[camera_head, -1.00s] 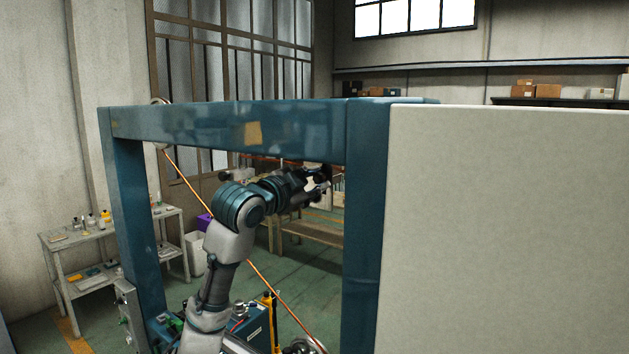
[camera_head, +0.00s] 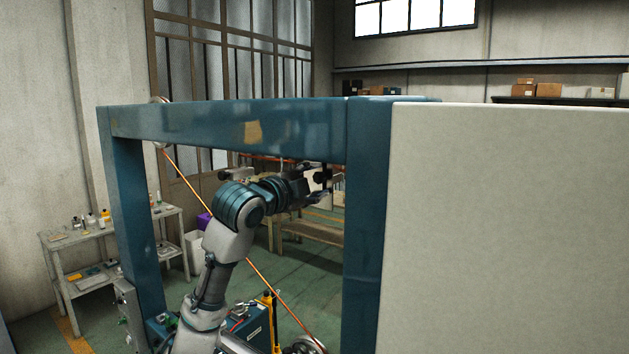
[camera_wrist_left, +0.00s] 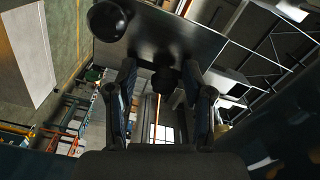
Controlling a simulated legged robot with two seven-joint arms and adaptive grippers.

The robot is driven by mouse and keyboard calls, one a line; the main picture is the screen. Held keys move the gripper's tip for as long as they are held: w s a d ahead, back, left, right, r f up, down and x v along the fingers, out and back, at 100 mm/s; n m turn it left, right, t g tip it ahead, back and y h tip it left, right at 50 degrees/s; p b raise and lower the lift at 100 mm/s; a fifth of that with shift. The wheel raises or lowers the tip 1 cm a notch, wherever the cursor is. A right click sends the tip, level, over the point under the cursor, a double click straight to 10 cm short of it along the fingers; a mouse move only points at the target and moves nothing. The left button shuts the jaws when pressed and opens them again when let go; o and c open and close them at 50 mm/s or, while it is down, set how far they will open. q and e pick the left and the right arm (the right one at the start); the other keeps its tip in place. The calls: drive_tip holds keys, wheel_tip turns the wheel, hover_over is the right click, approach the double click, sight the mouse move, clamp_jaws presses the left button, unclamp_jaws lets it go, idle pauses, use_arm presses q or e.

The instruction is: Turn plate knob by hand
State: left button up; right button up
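In the left wrist view a grey metal plate (camera_wrist_left: 190,38) spans the upper middle. A round black knob (camera_wrist_left: 107,19) stands on its left side. A second dark knob (camera_wrist_left: 164,80) shows between the fingers of my left gripper (camera_wrist_left: 160,76). The fingers are spread apart, with dark gaps beside this knob; I see no clear contact. In the head view my left gripper (camera_head: 328,184) is under the blue top beam, close to the blue post. Plate and knobs are too small and dark there to make out surely. My right gripper is in neither view.
A blue frame beam (camera_head: 230,125) runs above my left arm, and a blue post (camera_head: 364,220) stands just right of the gripper. A large pale panel (camera_head: 500,220) fills the right. An orange cable (camera_head: 262,275) slants past the arm. A shelf table (camera_head: 85,240) stands left.

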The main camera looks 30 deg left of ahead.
use_arm(q)
drive_tip(key=shift+s, duration=0.1)
drive_tip(key=s+b, duration=0.1)
drive_tip(key=s, duration=0.5)
drive_tip(key=shift+a+r+b, duration=0.15)
drive_tip(key=shift+a+b, duration=0.05)
drive_tip(key=shift+b, duration=0.2)
drive_tip(key=shift+s, duration=0.15)
drive_tip(key=s+a, duration=0.1)
drive_tip(key=s, duration=1)
drive_tip(key=shift+s, duration=0.35)
drive_tip(key=shift+a, duration=0.1)
